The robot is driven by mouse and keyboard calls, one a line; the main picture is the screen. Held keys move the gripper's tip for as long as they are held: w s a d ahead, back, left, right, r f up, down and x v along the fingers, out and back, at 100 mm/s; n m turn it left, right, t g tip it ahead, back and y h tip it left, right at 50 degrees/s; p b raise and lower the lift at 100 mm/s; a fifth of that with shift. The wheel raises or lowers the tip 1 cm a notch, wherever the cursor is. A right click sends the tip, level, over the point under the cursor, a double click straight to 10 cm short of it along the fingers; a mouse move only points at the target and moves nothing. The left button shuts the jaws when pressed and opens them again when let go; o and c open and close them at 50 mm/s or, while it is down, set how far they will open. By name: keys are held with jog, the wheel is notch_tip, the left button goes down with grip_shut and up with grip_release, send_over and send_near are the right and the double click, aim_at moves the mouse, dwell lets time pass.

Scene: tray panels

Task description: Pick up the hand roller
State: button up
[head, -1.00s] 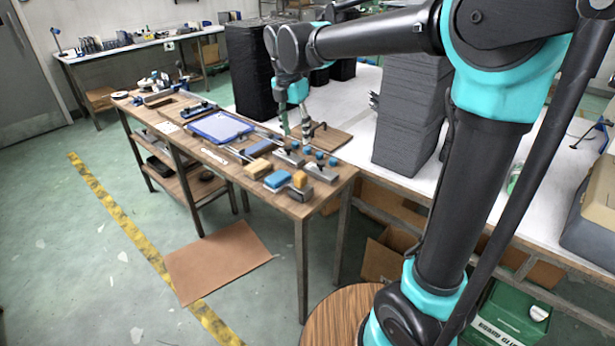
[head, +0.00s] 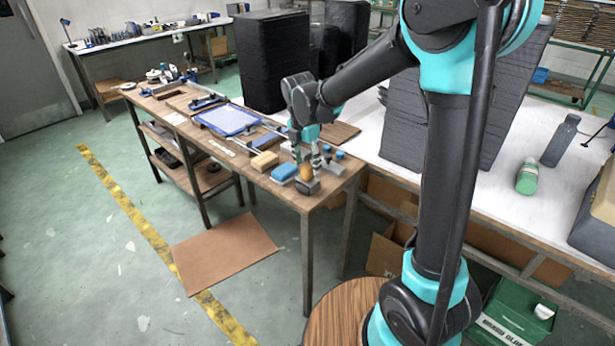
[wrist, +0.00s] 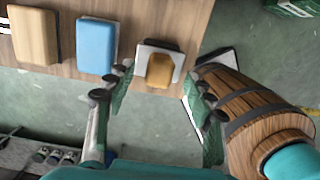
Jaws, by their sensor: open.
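My gripper (head: 307,160) is open above the near end of the wooden worktable, and its two green-padded fingers also show in the wrist view (wrist: 156,90). In the head view this block (head: 306,183) sits at the table's near edge, just below the fingers. It appears untouched. I cannot tell whether it is the hand roller. No clear roller shape shows; the fingers hide part of the tabletop.
A blue block (wrist: 96,46) and a tan wooden block (wrist: 34,36) lie left of the yellow-topped one. A blue-rimmed tray (head: 226,120) is farther along. Blue-knobbed items (head: 339,155) stand to the right. The table edge drops to open floor.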

jog(key=shift+w+d+f, duration=0.1)
jog(key=shift+w+f, duration=0.05)
jog(key=shift+f, duration=1.15)
jog(key=shift+c, duration=0.5)
grip_shut()
